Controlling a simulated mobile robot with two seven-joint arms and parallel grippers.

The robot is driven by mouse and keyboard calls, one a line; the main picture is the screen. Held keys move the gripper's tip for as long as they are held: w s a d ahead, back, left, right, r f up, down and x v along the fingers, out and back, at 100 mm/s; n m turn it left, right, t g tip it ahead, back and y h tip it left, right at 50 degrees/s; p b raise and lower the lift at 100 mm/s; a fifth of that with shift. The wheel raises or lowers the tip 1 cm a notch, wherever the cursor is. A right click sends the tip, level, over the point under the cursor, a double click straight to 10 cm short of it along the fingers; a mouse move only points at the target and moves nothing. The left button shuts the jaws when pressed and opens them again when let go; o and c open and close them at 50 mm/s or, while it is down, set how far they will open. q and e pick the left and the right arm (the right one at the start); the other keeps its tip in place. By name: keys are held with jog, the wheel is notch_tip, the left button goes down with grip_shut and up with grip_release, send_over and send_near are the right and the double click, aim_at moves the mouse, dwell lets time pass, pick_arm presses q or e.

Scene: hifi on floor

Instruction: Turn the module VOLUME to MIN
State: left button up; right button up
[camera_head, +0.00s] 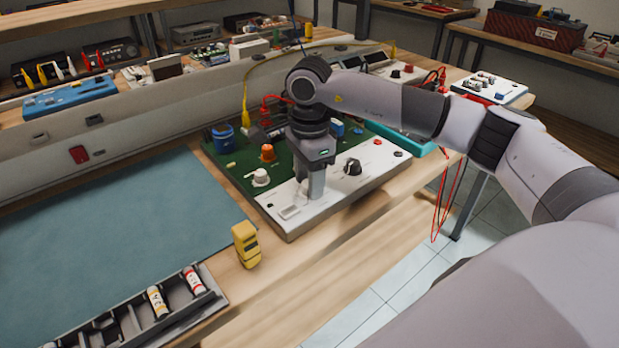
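The module (365,180) is a board with a green back part and a white front panel, lying on the wooden bench. An orange knob (268,153), a white knob (261,177) and a black knob (353,167) show on it. Its labels are too small to read, so I cannot tell which knob is VOLUME. My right gripper (316,190) points down over the white panel, between the white and black knobs. Its fingers look like one grey block, and whatever lies behind or between them is hidden. My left gripper is out of view.
A yellow handheld device (245,244) stands at the module's front left corner. A grey tray with batteries (205,300) lies at the front edge. A blue-green mat (110,225) is clear on the left. Red cables (447,205) hang off the bench at the right.

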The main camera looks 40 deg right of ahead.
jog(key=shift+o, duration=0.5)
notch_tip(320, 180, up, 7)
jog(key=shift+r, duration=0.1)
dwell(0.6)
